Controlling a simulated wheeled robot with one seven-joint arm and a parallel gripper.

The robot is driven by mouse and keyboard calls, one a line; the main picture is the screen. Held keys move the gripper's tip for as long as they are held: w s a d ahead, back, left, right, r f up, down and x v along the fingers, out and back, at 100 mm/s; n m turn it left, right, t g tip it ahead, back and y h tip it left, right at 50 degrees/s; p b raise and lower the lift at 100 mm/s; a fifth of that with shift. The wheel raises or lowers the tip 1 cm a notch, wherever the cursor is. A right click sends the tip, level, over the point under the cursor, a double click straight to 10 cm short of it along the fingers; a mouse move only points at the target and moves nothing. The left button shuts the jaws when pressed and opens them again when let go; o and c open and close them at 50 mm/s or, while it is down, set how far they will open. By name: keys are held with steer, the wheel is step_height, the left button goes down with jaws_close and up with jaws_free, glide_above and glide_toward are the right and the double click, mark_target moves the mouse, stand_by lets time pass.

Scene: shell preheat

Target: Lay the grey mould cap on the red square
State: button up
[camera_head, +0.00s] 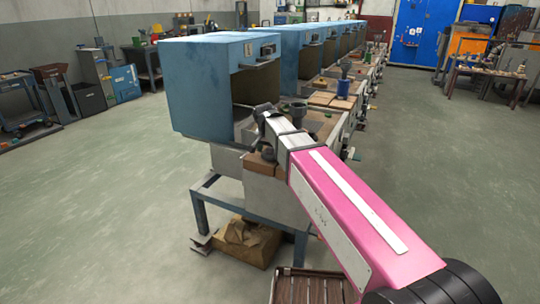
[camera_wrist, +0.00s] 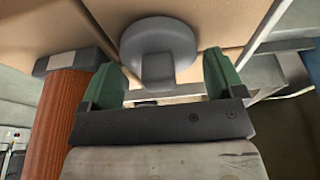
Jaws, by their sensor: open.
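The grey mould cap (camera_wrist: 160,45), a round grey disc with a blocky stem, shows at the top middle of the wrist view. It is over tan blocks. My gripper (camera_wrist: 160,70) is open, with one green finger on each side of the cap's stem. I cannot tell whether either finger touches it. In the head view my pink and white arm reaches to the near bench beside the blue hooded machine, and the cap cannot be made out for sure there. I see no red square in either view.
A brown wooden handle with a grey metal end (camera_wrist: 72,105) lies left of my gripper. The blue hooded machine (camera_head: 205,90) stands close left of my arm in the head view. Tan blocks (camera_head: 330,101) and a blue can (camera_head: 343,88) sit farther along the benches.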

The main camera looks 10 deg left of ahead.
steer(key=shift+w+f, duration=0.15)
steer(key=shift+f, duration=0.5)
steer(key=c, duration=0.8)
steer(key=shift+o, duration=0.2)
steer(key=shift+r, duration=0.1)
